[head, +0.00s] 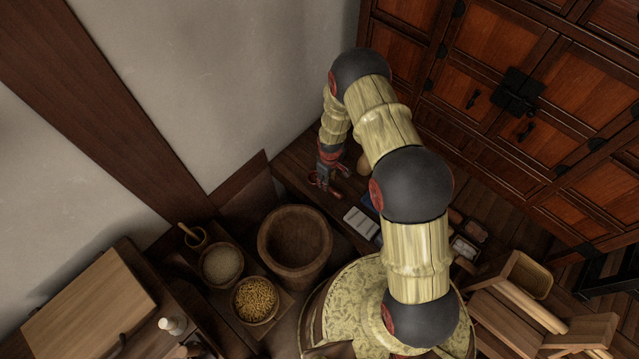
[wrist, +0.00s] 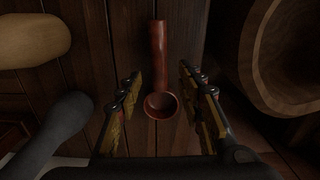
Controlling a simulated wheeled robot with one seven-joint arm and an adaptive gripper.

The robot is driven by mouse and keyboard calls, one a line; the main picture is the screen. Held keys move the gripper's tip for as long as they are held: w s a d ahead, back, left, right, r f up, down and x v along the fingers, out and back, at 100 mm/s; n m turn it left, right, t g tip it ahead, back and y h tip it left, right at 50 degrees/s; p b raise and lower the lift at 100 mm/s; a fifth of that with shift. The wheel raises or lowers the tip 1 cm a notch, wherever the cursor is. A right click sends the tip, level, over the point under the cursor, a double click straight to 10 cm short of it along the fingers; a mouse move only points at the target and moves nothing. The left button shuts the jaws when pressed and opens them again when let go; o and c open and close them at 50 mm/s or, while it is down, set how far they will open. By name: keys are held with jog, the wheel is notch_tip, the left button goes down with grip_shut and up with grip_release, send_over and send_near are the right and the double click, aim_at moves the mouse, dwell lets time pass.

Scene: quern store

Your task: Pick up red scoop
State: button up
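The red scoop (wrist: 159,52) lies on dark wooden boards in the wrist view, its handle pointing to the top and its round cup nearer the bottom. My gripper (wrist: 160,82) is open, with one finger on each side of the scoop's cup end and dark gaps between the fingers and the scoop. Nothing is held. In the head view my gripper (head: 325,178) is low over the dark wooden surface near the wall. A small reddish piece beside it there may be the scoop, but it is too small to be sure.
A big wooden mortar (head: 295,243) stands close by and also fills the wrist view's right (wrist: 288,52). A tan rounded object (wrist: 32,40) and a dark rounded object (wrist: 55,128) lie at the left. A grain bowl (head: 256,299) and a pale bowl (head: 221,265) stand beside the mortar.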

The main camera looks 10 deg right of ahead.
notch_tip(320, 180, down, 6)
jog(key=b, duration=0.2)
jog(key=shift+d+b, duration=0.1)
jog(key=shift+b, duration=0.25)
jog(key=shift+c, duration=1.2)
grip_shut()
